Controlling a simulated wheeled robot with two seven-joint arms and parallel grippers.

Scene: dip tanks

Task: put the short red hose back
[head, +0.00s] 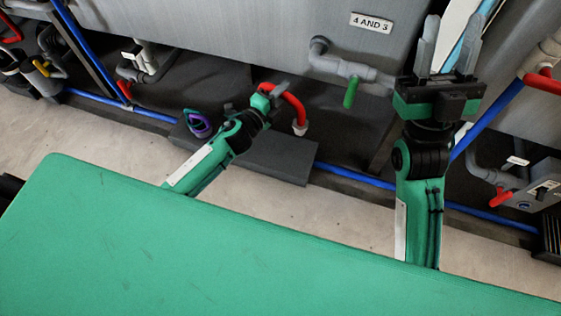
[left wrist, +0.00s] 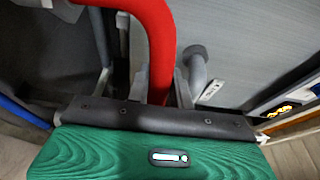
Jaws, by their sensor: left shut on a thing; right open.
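The short red hose (head: 294,103) curves over in front of the dark space under the grey tank, with a white end fitting (head: 300,129) hanging at its lower right. My left gripper (head: 279,92) is shut on the red hose near its upper left part. In the left wrist view the red hose (left wrist: 153,45) runs between the fingers of my left gripper (left wrist: 152,85).
A grey pipe with a green-handled valve (head: 351,92) sticks out below the "4 AND 3" label (head: 371,22). A dark ledge (head: 262,155) carries a coiled purple and teal hose (head: 199,124). A blue pipe (head: 352,179) runs low along the tanks. A green surface (head: 230,245) fills the foreground.

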